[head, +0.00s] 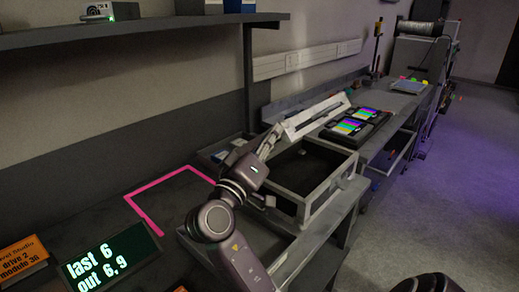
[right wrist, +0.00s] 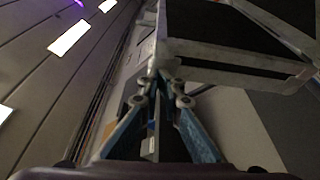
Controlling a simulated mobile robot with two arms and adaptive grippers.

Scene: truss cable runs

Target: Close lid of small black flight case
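The small black flight case (head: 318,200) stands open on the bench, with pale metal edges and a dark, empty-looking inside. Its lid (head: 318,115) stands raised along the far side, seen nearly edge-on. My right gripper (head: 272,138) is at the lid's near left end. In the right wrist view, the blue fingers (right wrist: 164,72) come together at the tips, right by a pale corner of a dark, pale-framed panel (right wrist: 235,62) that looks like the lid. I see nothing clearly held between them; contact is hard to tell. My left gripper is not in view.
A device with bright coloured screens (head: 355,122) stands just beyond the case. A pink tape outline (head: 150,213) marks the bench at left, near a green-lettered display (head: 110,255) and an orange box (head: 24,260). A shelf (head: 140,32) hangs above. Floor at right is clear.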

